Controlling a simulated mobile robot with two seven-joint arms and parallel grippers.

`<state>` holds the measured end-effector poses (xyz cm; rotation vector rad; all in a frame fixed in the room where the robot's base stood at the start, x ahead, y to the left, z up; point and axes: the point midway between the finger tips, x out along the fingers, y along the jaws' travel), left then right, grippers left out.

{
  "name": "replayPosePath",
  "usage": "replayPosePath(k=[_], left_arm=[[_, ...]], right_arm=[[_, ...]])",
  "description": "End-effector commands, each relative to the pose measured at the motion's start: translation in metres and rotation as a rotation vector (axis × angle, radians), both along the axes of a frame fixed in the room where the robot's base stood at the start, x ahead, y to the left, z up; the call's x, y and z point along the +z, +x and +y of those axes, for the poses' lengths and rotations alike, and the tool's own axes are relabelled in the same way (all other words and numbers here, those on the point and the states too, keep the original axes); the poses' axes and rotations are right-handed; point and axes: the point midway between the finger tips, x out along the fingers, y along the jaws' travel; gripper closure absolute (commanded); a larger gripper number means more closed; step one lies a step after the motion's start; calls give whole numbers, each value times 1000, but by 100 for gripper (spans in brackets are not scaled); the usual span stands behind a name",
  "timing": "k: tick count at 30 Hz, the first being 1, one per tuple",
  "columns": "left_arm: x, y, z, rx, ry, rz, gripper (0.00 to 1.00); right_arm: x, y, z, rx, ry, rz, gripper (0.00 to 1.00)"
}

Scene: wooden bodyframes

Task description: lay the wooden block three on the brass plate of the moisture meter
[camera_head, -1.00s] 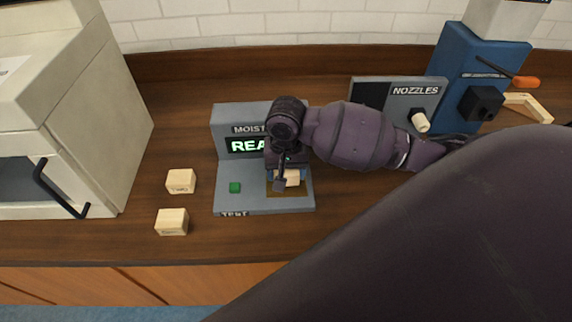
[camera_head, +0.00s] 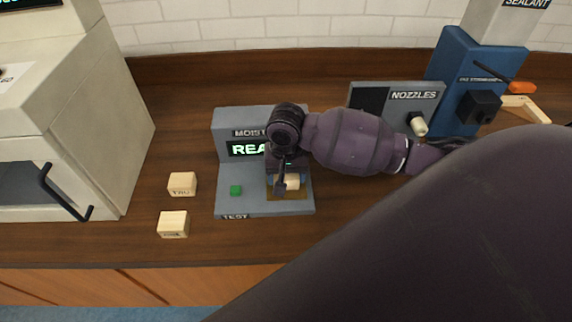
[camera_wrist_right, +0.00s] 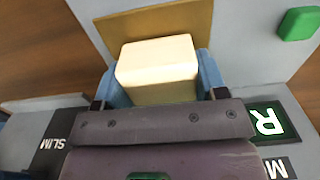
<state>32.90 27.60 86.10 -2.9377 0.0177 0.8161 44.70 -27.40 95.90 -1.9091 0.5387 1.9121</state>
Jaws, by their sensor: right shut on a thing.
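The grey moisture meter (camera_head: 255,206) stands on the counter with a lit green display and a green button. Its brass plate (camera_head: 289,193) lies at the right of its base and also shows in the right wrist view (camera_wrist_right: 190,20). My right gripper (camera_head: 286,184) is shut on a pale wooden block (camera_head: 293,181), with a blue finger on each side of it in the right wrist view (camera_wrist_right: 157,66). The block is over the plate; I cannot tell whether it touches. Its label is hidden. My left gripper is not in view.
Two other wooden blocks, one upper (camera_head: 182,184) and one lower (camera_head: 173,224), lie left of the meter. A pale oven-like cabinet (camera_head: 120,125) stands at far left. A nozzle holder (camera_head: 420,92) and a blue sealant stand (camera_head: 455,75) are at back right. My right arm covers the right front.

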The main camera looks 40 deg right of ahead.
Motion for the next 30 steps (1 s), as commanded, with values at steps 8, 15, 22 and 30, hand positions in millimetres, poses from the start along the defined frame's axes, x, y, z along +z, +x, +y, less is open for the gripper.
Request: replayPosePath(k=[8, 15, 22, 30], left_arm=[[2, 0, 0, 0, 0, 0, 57], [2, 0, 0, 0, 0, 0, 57], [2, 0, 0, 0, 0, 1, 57], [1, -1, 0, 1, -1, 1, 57]], right_arm=[[-1, 0, 0, 0, 0, 0, 59], [-1, 0, 0, 0, 0, 0, 31], [-1, 0, 0, 0, 0, 0, 5], [-1, 0, 0, 0, 0, 0, 5]])
